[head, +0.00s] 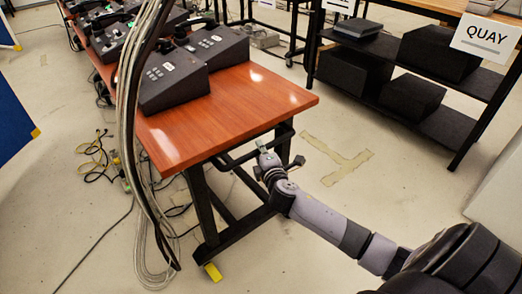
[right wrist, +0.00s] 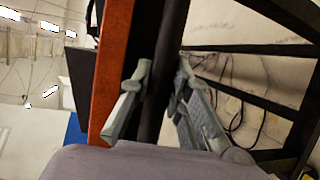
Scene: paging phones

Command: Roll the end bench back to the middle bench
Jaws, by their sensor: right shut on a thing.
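The near bench, which I take as the end bench, has an orange-brown wooden top (head: 235,110) and a black metal frame (head: 205,210). A black push bar (head: 236,161) runs along its near end, just under the top. My right gripper (head: 266,155) is at this bar; in the right wrist view its fingers (right wrist: 158,90) lie on both sides of the dark bar (right wrist: 160,50), shut on it, beside the orange edge of the top (right wrist: 112,65). I cannot clearly tell the middle bench apart at the upper left. My left gripper is out of view.
Dark desk phones (head: 172,76) stand on the bench. A thick bundle of cables (head: 128,110) hangs at its left, with loose yellow and black cables (head: 97,157) on the floor. A black shelf with a QUAY sign (head: 485,38) stands right. Floor tape (head: 338,158) marks clear floor.

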